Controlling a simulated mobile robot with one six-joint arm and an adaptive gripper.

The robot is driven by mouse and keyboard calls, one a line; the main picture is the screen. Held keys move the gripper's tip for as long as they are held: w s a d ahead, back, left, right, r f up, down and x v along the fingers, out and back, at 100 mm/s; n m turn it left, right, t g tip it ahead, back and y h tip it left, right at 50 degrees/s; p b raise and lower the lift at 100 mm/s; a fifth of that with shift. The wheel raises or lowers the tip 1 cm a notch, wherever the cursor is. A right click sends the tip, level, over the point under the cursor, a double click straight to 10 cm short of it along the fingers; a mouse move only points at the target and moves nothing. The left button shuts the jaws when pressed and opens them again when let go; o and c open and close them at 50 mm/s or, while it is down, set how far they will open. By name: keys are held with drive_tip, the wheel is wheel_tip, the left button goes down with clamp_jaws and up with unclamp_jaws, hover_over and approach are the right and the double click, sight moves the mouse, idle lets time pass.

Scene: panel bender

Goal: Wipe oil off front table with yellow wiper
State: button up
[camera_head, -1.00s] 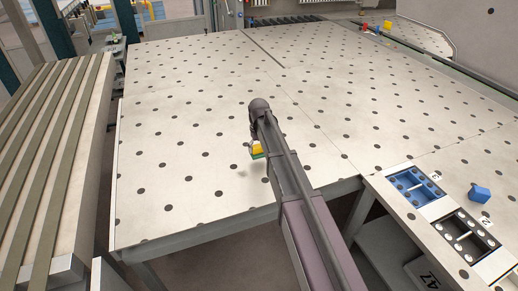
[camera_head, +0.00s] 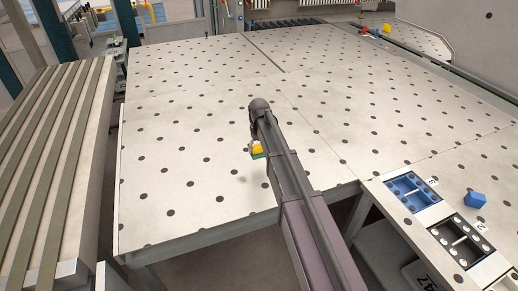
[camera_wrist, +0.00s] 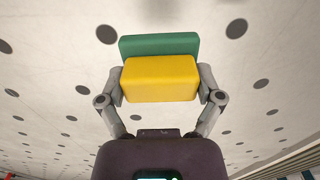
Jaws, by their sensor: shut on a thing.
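The yellow wiper (camera_wrist: 160,79) with its green pad (camera_wrist: 158,44) is held between the two fingers of my gripper (camera_wrist: 160,86) in the wrist view. I cannot tell whether the pad touches the surface. No oil is clearly visible in these frames; my arm hides part of the table.
A slatted conveyor or rack (camera_head: 50,150) stands at the left. At the right front are a blue holder (camera_head: 412,190), a black holder (camera_head: 460,240) and a blue block (camera_head: 475,199). A yellow object (camera_head: 387,28) lies far right. The table is mostly clear.

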drive_tip(key=shift+r+p, duration=0.75)
drive_tip(key=shift+r, duration=0.3)
drive_tip(key=s+d+f+b, duration=0.2)
drive_tip(key=s+d, duration=0.6)
drive_tip(key=s, duration=0.2)
drive_tip(key=s+d+f+b, duration=0.1)
drive_tip(key=s+d, duration=0.8)
drive_tip(key=s, duration=0.1)
drive_tip(key=shift+s+d+f+b, duration=0.15)
drive_tip(key=shift+d+f+b, duration=0.05)
drive_tip(key=shift+f+b, duration=0.15)
drive_tip(key=w, duration=0.5)
drive_tip(key=w+d+f+b, duration=0.1)
drive_tip(key=w, duration=0.8)
drive_tip(key=shift+w+d+f, duration=0.2)
drive_tip(key=shift+w, duration=0.15)
